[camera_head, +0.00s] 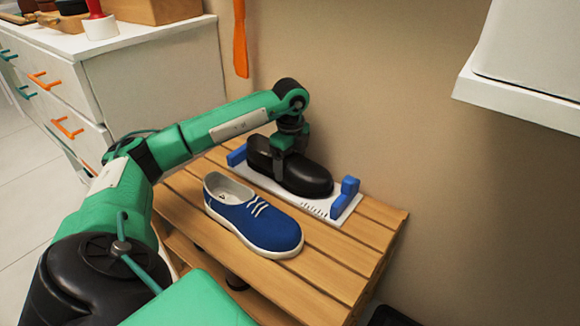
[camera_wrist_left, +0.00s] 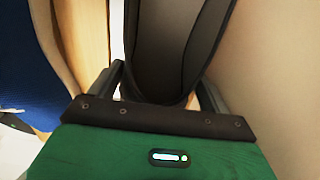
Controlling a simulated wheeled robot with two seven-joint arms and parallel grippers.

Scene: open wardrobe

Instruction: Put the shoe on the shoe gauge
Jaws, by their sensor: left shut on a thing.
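A black shoe (camera_head: 302,174) is over the white shoe gauge (camera_head: 335,208) with blue end stops, at the wall side of a slatted wooden bench. I cannot tell whether its sole touches the gauge plate. My left gripper (camera_head: 287,150) comes from above and is shut on the black shoe near its heel end, hiding part of it. In the left wrist view, the black shoe (camera_wrist_left: 178,45) lies between the two fingers (camera_wrist_left: 163,90). A blue shoe (camera_head: 252,215) with white laces and sole stands beside the gauge on the bench. My right gripper is not in view.
The wooden bench (camera_head: 330,262) has bare slats in front of the blue shoe. A white drawer cabinet (camera_head: 150,85) stands at left. An orange item (camera_head: 240,40) hangs on the wall. A white shelf (camera_head: 505,93) juts out at upper right.

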